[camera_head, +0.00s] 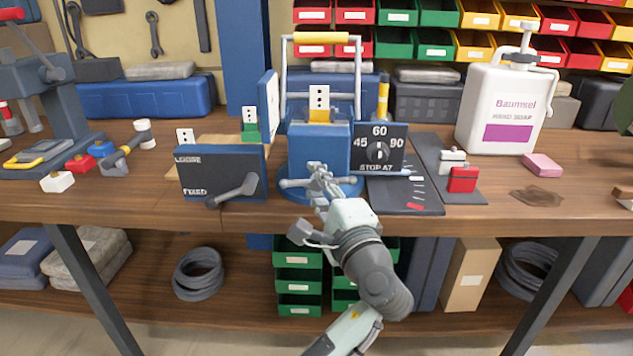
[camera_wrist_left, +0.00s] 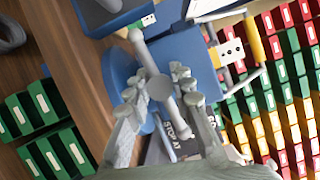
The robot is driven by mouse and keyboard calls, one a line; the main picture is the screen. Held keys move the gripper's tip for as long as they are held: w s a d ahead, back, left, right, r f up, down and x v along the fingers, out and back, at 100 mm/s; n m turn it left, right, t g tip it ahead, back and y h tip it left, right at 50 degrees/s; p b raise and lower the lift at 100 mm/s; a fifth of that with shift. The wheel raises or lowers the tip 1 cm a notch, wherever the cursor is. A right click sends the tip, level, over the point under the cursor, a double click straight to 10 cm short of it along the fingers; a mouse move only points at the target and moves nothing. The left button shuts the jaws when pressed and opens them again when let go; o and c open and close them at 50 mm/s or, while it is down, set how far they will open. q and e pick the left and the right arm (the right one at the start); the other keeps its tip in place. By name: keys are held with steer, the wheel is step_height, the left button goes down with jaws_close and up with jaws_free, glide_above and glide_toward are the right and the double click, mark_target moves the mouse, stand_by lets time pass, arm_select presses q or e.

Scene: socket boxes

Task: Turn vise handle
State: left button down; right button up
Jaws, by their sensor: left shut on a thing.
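The blue vise (camera_head: 318,152) stands at the front edge of the wooden bench. Its grey bar handle (camera_head: 293,184) lies about level across the vise's front. In the left wrist view the handle (camera_wrist_left: 174,112) runs slanted through a round hub, with a knob at its upper end. My left gripper (camera_head: 320,178) reaches up from below at the handle's middle. In the left wrist view its fingers (camera_wrist_left: 160,90) stand on both sides of the hub and are shut on the handle. The fingers hide part of the bar. My right gripper is not in view.
A dark LOOSE/FIXED panel (camera_head: 222,175) with a lever stands left of the vise. A dial plate (camera_head: 380,148) marked 45, 60, 90 stands close on the right. A soap bottle (camera_head: 505,110) is farther right. Green drawers (camera_head: 298,285) sit under the bench.

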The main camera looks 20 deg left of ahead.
arm_select(q)
steer(key=shift+d+f+m, duration=0.1)
steer(key=shift+f+m, duration=0.1)
steer(key=shift+m, duration=0.2)
stand_by(0.4)
steer(key=c, duration=1.6)
jaws_free()
steer(key=shift+c, duration=0.2)
steer(key=o, duration=0.3)
steer(key=shift+r, duration=0.15)
